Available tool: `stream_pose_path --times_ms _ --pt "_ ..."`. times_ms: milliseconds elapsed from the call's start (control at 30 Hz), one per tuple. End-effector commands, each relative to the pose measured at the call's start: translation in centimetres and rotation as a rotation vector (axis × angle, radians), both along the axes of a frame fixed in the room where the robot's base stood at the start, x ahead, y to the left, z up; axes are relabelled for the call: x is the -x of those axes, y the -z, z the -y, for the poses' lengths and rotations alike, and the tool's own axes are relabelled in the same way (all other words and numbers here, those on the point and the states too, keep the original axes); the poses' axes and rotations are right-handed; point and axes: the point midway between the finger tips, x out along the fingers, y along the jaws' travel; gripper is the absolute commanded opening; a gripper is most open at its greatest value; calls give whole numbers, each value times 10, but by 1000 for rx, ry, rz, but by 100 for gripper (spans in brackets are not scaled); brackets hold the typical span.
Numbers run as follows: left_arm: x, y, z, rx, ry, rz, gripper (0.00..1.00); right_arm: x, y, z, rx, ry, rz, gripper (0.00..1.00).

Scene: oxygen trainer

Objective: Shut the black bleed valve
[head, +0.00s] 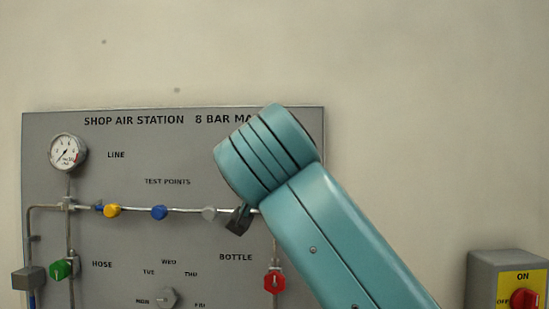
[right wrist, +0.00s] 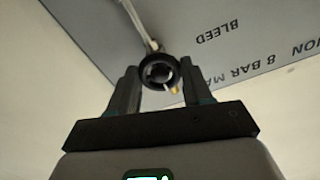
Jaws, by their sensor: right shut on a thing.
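The black bleed valve (right wrist: 158,72) shows in the right wrist view as a round black knob on the end of a thin pipe, beside the printed word BLEED. My right gripper (right wrist: 160,82) is shut on it, one finger on each side of the knob. In the head view my teal right arm comes in from the lower right and covers the valve. Only a dark bit of the right gripper (head: 239,221) shows there, below the wrist. My left gripper is in neither view.
The grey panel (head: 105,195) carries a gauge (head: 68,152), yellow (head: 112,211), blue (head: 159,212) and grey (head: 209,213) test points, a green valve (head: 60,269), a red valve (head: 274,282) and a selector knob (head: 167,298). A switch box (head: 490,275) is at the right.

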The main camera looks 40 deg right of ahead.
Motion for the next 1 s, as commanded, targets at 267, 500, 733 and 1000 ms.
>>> stream_pose_path --times_ms 267,500,733,1000 --pt "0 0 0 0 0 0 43 -1 2 -1 -4 -1 -4 59" --pt "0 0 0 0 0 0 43 0 1 0 -2 -1 -2 75" --pt "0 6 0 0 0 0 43 9 2 -9 -1 -5 1 75" --pt "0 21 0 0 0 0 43 58 2 -45 -1 -8 1 75"
